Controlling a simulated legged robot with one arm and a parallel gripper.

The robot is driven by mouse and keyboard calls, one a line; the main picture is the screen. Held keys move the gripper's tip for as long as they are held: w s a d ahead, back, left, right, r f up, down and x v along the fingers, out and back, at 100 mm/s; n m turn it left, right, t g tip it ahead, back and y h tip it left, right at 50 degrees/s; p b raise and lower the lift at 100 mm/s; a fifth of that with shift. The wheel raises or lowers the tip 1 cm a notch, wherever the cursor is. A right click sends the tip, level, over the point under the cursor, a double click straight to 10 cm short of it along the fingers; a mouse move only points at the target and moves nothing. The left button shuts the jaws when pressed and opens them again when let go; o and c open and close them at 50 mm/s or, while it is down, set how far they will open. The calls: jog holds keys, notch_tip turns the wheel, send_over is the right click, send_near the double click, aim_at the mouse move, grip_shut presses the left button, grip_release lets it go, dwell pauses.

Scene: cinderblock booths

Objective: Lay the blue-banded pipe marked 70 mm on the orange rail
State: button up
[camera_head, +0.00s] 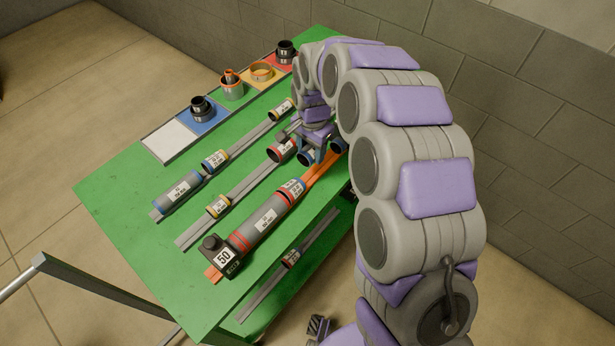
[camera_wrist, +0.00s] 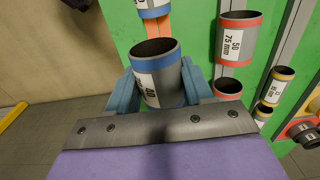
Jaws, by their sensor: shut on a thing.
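My gripper (camera_head: 320,140) is shut on a short grey blue-banded pipe (camera_wrist: 158,80). The pipe's open end faces the wrist camera; its label is partly hidden by a finger, so I cannot read a length. In the head view its blue-edged end (camera_head: 308,157) shows beside the orange rail's (camera_head: 325,171) far part. Whether it touches the rail is unclear. Another blue-banded pipe (camera_head: 292,187) lies on the orange rail, against a longer red-banded pipe (camera_head: 263,220). The rail also shows in the wrist view (camera_wrist: 155,28).
A black block marked 50 (camera_head: 222,254) stands at the orange rail's near end. Grey rails on the green table (camera_head: 118,189) carry other banded pipes, including a red-banded 75 mm one (camera_wrist: 238,40). A coloured tray (camera_head: 168,142) with rings and cups lies along the far-left edge.

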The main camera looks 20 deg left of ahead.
jog(key=shift+s+a+f, duration=0.1)
jog(key=shift+s+a, duration=0.05)
jog(key=b, duration=0.1)
send_over(308, 179)
notch_tip(308, 179, down, 6)
jog(key=shift+f, duration=0.4)
notch_tip(308, 179, down, 2)
jog(key=shift+a+f+b, duration=0.1)
jog(key=shift+b, duration=0.3)
jog(key=shift+f, duration=0.35)
jog(key=shift+d, duration=0.45)
jog(key=o, duration=1.1)
jog(key=shift+a+f, duration=0.1)
jog(key=shift+a, duration=0.2)
jog(key=shift+o, duration=0.2)
